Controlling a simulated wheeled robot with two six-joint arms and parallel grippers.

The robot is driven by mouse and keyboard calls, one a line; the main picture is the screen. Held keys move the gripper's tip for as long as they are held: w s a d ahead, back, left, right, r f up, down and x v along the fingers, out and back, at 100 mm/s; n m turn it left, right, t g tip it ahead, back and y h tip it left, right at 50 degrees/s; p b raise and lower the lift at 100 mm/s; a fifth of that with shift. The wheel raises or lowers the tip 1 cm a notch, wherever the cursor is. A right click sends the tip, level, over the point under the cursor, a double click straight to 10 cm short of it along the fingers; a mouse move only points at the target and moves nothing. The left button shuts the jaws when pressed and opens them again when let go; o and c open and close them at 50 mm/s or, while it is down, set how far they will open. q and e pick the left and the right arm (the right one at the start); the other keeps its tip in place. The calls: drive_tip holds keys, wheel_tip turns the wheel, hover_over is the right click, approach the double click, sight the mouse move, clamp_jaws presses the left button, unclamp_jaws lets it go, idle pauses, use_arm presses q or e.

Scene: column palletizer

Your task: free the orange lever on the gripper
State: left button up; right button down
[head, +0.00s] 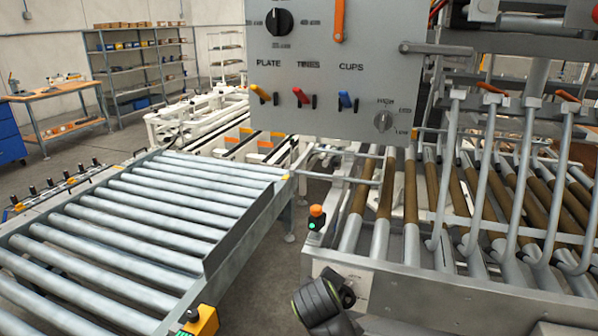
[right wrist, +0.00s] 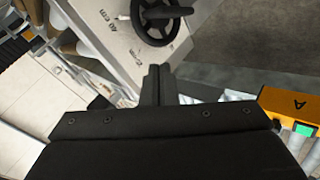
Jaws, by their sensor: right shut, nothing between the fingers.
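The machine's gripper, a grey frame with long curved tines (head: 497,170), hangs at the right of the head view. An orange lever (head: 491,88) sits on its bar, slanting. A second red-orange lever (head: 567,97) sits further right on the same bar. I cannot tell whether either is jammed. My right gripper shows in the right wrist view (right wrist: 157,84), its dark fingers together with nothing between them. It is close to a black handwheel (right wrist: 158,20) on a pale panel, apart from the levers. My left gripper is not in view.
A grey control panel (head: 335,70) with a knob, an orange handle (head: 339,20) and yellow, red and blue switches hangs at centre. A roller conveyor (head: 130,225) fills the left. A yellow box (head: 200,320) is at its near edge. Bare floor shows between conveyor and machine.

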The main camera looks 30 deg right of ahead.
drive_tip(key=w+a+r+n+t+h, duration=0.1)
drive_tip(key=w+r+h, duration=0.1)
drive_tip(key=w+r, duration=0.5)
drive_tip(key=w+r+h, duration=0.1)
drive_tip(key=w+r, duration=0.2)
drive_tip(key=r, duration=0.8)
drive_tip(key=w+a+r+n+t+h, duration=0.15)
drive_tip(key=w+r, duration=0.25)
drive_tip(key=r, duration=0.4)
drive_tip(key=s+a+r+h, duration=0.1)
drive_tip(key=r, duration=0.9)
drive_tip(key=s+a+r+m+g+h, duration=0.1)
drive_tip(key=s+a+r+h, duration=0.1)
drive_tip(key=r, duration=0.9)
drive_tip(key=s+a+r+h, duration=0.1)
drive_tip(key=r+h, duration=0.1)
drive_tip(key=r, duration=0.9)
drive_tip(key=shift+s+a+r+g, duration=0.2)
drive_tip(key=shift+s+a+g, duration=0.1)
drive_tip(key=shift+a+g, duration=0.1)
drive_tip(key=shift+w+h, duration=0.1)
drive_tip(key=shift+h, duration=0.15)
